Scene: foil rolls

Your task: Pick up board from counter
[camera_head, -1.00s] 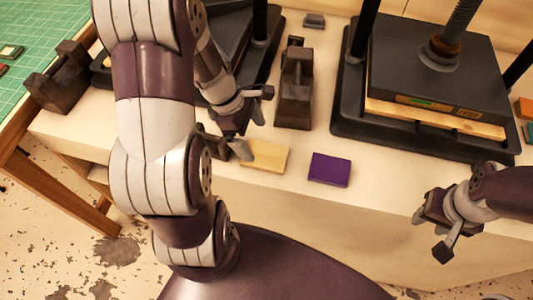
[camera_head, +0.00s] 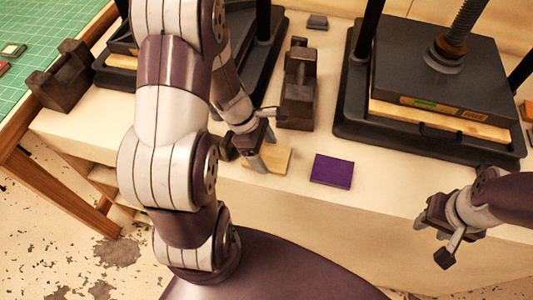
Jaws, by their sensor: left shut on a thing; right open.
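A flat pale wooden board (camera_head: 279,160) lies on the counter (camera_head: 310,215) near its front edge. My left gripper (camera_head: 262,158) is over the board's left part, pointing down, with its fingers at the board and shut on it. The gripper and arm hide the board's left end, and I cannot see any gap between the board and the counter. My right gripper (camera_head: 445,240) is open and empty in front of the counter at the right.
A purple block (camera_head: 331,170) lies just right of the board. A dark metal weight (camera_head: 298,95) stands behind it. A black press (camera_head: 440,75) stands at the right, another at the left. A second dark weight (camera_head: 62,80) sits at the far left by a green mat (camera_head: 50,25).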

